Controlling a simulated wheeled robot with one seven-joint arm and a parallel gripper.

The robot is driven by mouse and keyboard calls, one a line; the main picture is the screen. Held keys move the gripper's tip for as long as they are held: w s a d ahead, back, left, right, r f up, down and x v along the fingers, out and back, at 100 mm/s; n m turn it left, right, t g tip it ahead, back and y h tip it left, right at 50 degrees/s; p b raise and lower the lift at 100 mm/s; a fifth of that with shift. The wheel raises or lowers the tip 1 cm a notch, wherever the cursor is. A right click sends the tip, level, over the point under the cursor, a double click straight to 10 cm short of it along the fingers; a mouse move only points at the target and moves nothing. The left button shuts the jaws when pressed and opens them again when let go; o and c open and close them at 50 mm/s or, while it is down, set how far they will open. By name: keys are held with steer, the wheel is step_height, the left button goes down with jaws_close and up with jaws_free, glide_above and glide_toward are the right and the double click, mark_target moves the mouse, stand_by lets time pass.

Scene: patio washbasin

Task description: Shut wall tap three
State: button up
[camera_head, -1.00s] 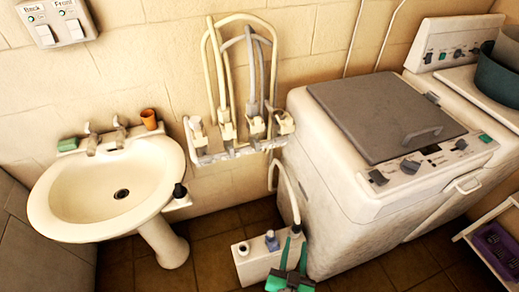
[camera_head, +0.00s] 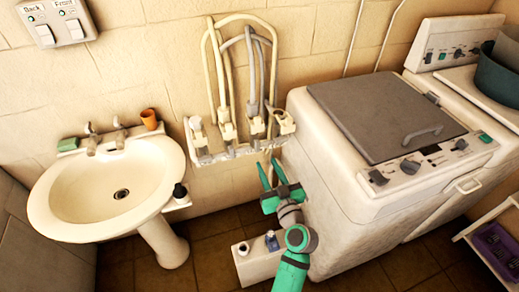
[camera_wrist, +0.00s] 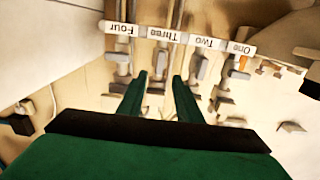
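Wall tap three (camera_head: 256,127) is the third from the left in the row of taps on the wall rail. A grey hose rises from it. In the wrist view the labels read upside down, and the "Three" label (camera_wrist: 163,34) sits above tap three (camera_wrist: 161,62), partly between my fingers. My gripper (camera_head: 271,170) is green, below the rail and toward its right end, fingers pointing up. It also shows in the wrist view (camera_wrist: 159,77), open with nothing between the fingertips, apart from the tap as far as I can see. Whether its handle is open or shut I cannot tell.
Taps one (camera_head: 197,130), two (camera_head: 228,130) and four (camera_head: 284,122) are close by on the rail. The washing machine (camera_head: 340,190) stands just right of my arm. The washbasin (camera_head: 70,190) is left. A white box (camera_head: 252,262) with bottles stands on the floor beside my arm.

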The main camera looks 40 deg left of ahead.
mark_target(258, 147)
steer(key=x, duration=0.9)
jaws_close()
